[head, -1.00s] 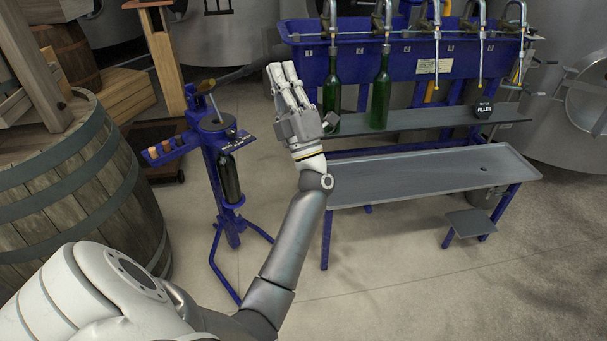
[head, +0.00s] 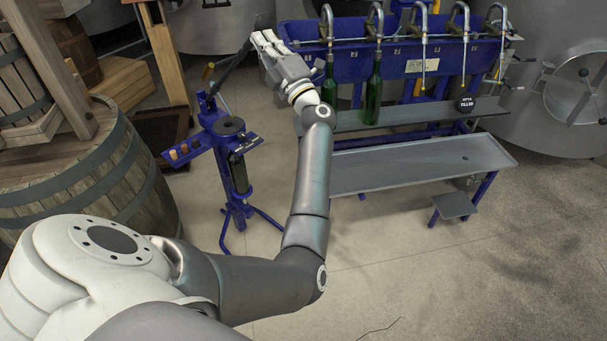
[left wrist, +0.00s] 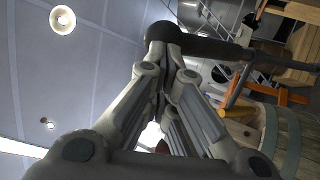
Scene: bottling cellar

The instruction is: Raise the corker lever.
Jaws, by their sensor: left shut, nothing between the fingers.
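The blue floor corker (head: 213,120) stands left of centre in the head view, with a dark green bottle (head: 239,175) upright in it. Its dark lever (head: 232,63) slants steeply up and right from the corker's top. My left gripper (head: 261,38) is shut and empty, its fingertips at the lever's upper end. In the left wrist view the lever's dark bar (left wrist: 205,46) crosses just beyond the fingertips (left wrist: 167,72), its rounded end in front of them. They look touching or nearly so, but a small gap cannot be ruled out. My right gripper is out of view.
A blue filler (head: 350,65) with several spouts and two green bottles stands to the right, close to my left forearm. A grey tray bench (head: 420,160) is below it. A wooden barrel (head: 90,170) stands at the left. The floor in front is clear.

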